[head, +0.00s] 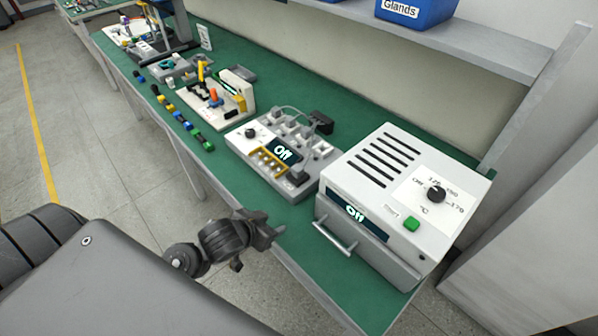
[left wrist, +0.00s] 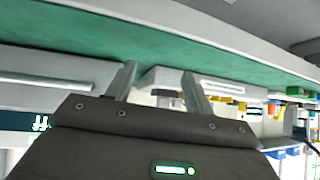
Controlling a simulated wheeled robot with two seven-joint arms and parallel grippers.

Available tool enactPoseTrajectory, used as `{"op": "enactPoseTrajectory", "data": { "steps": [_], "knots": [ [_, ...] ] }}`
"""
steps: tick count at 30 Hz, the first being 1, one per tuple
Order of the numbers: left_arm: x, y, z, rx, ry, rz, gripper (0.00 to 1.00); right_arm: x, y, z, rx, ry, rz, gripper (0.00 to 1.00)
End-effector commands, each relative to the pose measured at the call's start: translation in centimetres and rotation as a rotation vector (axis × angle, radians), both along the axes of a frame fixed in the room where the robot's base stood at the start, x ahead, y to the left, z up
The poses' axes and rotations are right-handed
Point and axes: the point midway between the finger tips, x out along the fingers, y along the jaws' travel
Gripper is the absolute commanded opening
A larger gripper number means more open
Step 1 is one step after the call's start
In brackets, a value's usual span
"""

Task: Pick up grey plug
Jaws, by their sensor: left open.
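The white station with an "Off" display (head: 240,137) stands on the green bench and carries several grey blocks. A dark grey plug-like piece (head: 297,176) sits at its near right corner. A black piece with a cable (head: 320,122) stands at its back. I cannot tell for sure which piece is the grey plug. My left gripper (head: 274,232) is beside the front bench edge, left of the oven and apart from the station. Its two fingers show open and empty in the left wrist view (left wrist: 160,82). My right gripper is not in view.
The white oven (head: 372,180) with a front handle stands right of the station. Farther left along the green bench (head: 215,173) are small coloured parts (head: 180,117) and a fixture with an orange piece (head: 213,95). A shelf with a blue bin (head: 415,10) runs above.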

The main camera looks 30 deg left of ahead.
Motion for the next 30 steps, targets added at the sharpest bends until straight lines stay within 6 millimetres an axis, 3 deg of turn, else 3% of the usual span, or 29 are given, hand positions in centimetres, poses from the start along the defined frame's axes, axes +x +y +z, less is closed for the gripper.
{"op": "enactPoseTrajectory", "data": {
  "steps": [6,13,20,30],
  "knots": [
    [6.2,1.7,3.8,-0.059,-0.213,-0.078,0.53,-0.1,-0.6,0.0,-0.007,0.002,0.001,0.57],
    [9.4,3.2,6.8,-0.132,-0.324,-0.151,0.53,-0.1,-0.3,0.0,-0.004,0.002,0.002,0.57],
    [10.1,3.3,7.1,-0.148,-0.336,-0.16,0.53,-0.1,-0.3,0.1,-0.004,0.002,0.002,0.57],
    [14.2,1.9,5.4,-0.147,-0.336,-0.159,0.53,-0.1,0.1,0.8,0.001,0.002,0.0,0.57]
  ]
}}
